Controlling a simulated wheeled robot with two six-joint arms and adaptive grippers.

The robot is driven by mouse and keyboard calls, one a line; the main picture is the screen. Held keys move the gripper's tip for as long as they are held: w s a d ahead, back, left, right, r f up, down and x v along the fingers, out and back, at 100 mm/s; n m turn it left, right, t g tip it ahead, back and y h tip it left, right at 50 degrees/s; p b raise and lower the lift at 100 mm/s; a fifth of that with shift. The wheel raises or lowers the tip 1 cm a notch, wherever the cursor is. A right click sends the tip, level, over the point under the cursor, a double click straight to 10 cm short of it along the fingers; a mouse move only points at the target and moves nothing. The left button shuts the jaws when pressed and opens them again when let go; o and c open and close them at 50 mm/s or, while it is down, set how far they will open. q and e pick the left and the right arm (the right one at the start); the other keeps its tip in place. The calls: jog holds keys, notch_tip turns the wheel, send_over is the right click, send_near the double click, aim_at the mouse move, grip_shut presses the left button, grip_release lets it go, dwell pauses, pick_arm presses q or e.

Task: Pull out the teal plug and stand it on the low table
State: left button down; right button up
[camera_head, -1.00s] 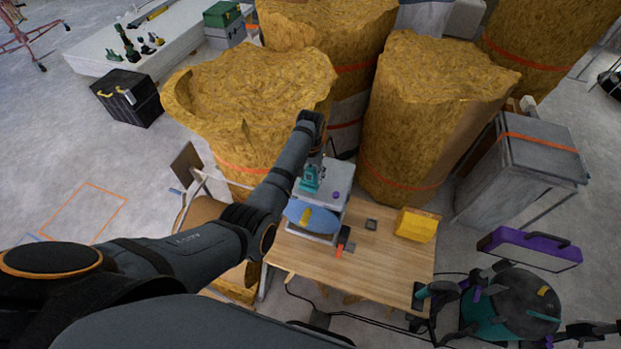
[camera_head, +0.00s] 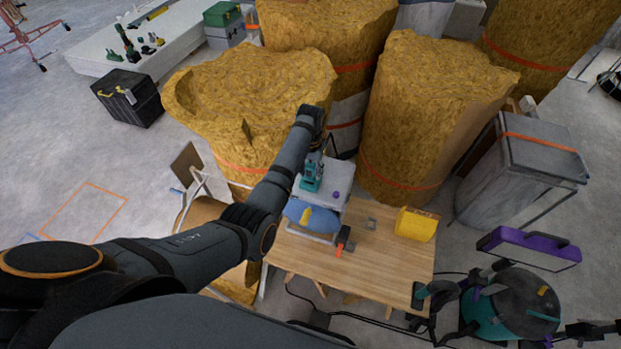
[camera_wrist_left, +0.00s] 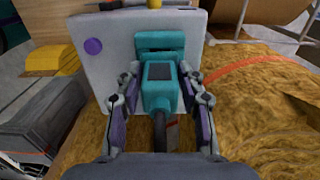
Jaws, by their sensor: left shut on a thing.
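The teal plug (camera_head: 311,176) is at the pale grey box (camera_head: 326,190) at the back left of the low wooden table (camera_head: 385,265). In the left wrist view the plug (camera_wrist_left: 160,85) has a dark rectangle on its body, and a dark cable runs from its near end. My left gripper (camera_wrist_left: 161,82) is shut on the plug, one purple-padded finger on each side. The plug's far end meets a teal block on the box face (camera_wrist_left: 108,55); I cannot tell whether it is still seated. In the head view the gripper is largely hidden by the arm. My right gripper is not in view.
The table holds a yellow box (camera_head: 416,224), a small grey block (camera_head: 371,223), an orange-and-black tool (camera_head: 343,240) and a blue thing (camera_head: 318,217). Big yellow-brown rolls (camera_head: 420,120) stand close behind. Bare tabletop shows at front and middle.

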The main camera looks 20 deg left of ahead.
aim_at(311, 165)
pick_arm(q)
jog(key=shift+w+r, duration=0.15)
jog(key=shift+r, duration=1.9)
jog(key=shift+f, duration=0.15)
